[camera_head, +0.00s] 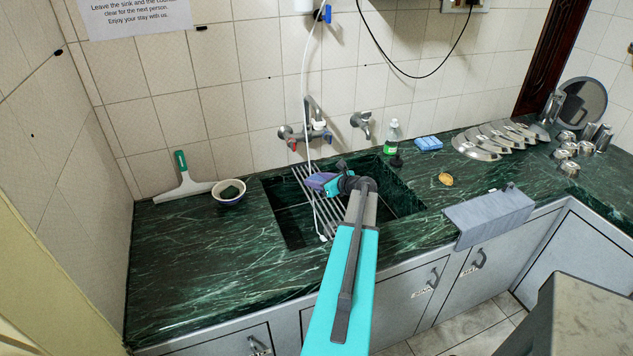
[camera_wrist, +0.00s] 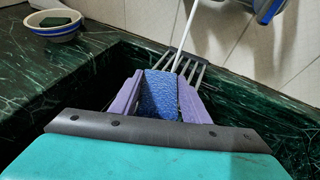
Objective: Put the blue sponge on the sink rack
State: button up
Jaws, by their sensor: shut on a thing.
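My gripper (camera_head: 320,181) is shut on the blue sponge (camera_wrist: 159,96). In the wrist view, the sponge sits between the two purple fingers. In the head view, my gripper hides most of it. The sink rack (camera_head: 327,215) is a set of parallel metal bars across the sink opening. My gripper and the sponge are over the rack in the head view; I cannot tell whether the sponge touches it. In the wrist view, the rack bars (camera_wrist: 192,70) show just beyond the sponge.
The dark sink basin (camera_head: 402,195) lies around the rack. Taps (camera_head: 305,133) and a white hose (camera_head: 305,95) are behind and above it.

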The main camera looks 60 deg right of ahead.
jog(key=shift+f, duration=0.65)
jog(key=shift+f, duration=0.2)
jog(key=o, duration=1)
jog(key=shift+r, duration=0.1)
jog(key=shift+r, duration=0.2)
jog(key=shift+s+a, duration=0.15)
jog(key=shift+s, duration=0.35)
jog(key=b+v, duration=0.3)
jog(key=v, duration=0.8)
jog(key=shift+b, duration=0.35)
